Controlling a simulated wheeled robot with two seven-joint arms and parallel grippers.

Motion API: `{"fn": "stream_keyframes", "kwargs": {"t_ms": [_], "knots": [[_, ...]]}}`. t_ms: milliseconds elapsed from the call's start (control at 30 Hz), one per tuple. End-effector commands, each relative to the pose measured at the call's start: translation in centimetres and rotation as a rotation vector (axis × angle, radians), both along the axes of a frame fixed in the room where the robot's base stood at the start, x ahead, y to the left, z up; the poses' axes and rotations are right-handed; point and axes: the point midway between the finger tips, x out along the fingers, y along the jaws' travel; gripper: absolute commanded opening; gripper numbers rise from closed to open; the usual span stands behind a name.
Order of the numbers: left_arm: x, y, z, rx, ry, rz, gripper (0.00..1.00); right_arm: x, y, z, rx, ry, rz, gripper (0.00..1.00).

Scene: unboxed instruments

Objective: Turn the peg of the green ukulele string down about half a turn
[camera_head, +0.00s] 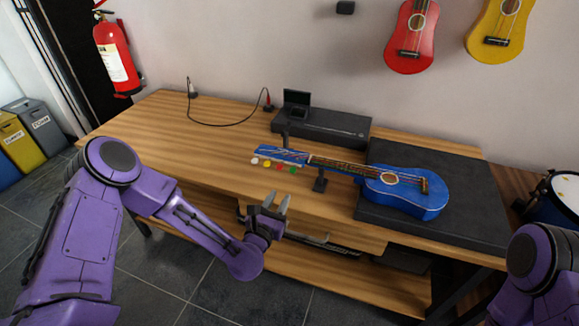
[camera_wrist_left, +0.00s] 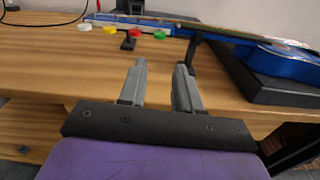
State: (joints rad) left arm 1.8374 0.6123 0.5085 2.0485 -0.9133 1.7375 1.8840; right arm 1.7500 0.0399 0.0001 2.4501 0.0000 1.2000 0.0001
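A blue ukulele (camera_head: 405,187) lies on the bench, its body on a black mat and its neck pointing left on a small stand. Its pegs show as coloured knobs along the near side of the headstock (camera_head: 282,154): white, yellow, red or orange, and green. The green peg (camera_head: 293,170) is the one closest to the neck; it also shows in the left wrist view (camera_wrist_left: 159,35). My left gripper (camera_head: 276,202) is open and empty, in front of the bench edge, apart from the pegs. It also shows in the left wrist view (camera_wrist_left: 161,70). My right gripper is out of view.
A black mat (camera_head: 470,222) covers the bench's right side. A dark box with a small device (camera_head: 320,126) stands behind the headstock, with a cable (camera_head: 228,124) to its left. A small support (camera_head: 320,182) holds the neck.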

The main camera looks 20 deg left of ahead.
Motion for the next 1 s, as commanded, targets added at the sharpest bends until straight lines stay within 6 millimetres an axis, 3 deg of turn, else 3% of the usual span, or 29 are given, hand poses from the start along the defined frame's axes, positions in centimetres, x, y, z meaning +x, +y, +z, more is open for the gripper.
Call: {"fn": "stream_keyframes", "kwargs": {"t_ms": [100,500,633,900,967,1000], "knots": [[1.4,0.3,1.2,-0.061,-0.033,0.009,0.33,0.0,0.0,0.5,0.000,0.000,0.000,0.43],[9.4,-0.1,1.0,-0.057,-0.027,0.007,0.33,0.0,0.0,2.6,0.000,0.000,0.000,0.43],[10.7,-0.1,0.9,-0.057,-0.025,0.006,0.33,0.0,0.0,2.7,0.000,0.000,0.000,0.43],[10.9,-0.2,0.8,-0.057,-0.024,0.006,0.33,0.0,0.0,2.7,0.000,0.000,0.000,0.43],[10.9,-0.2,0.8,-0.057,-0.024,0.006,0.17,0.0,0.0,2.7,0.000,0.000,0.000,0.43],[10.9,-0.2,0.8,-0.057,-0.024,0.006,0.04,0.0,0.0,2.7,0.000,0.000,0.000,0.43]]}}
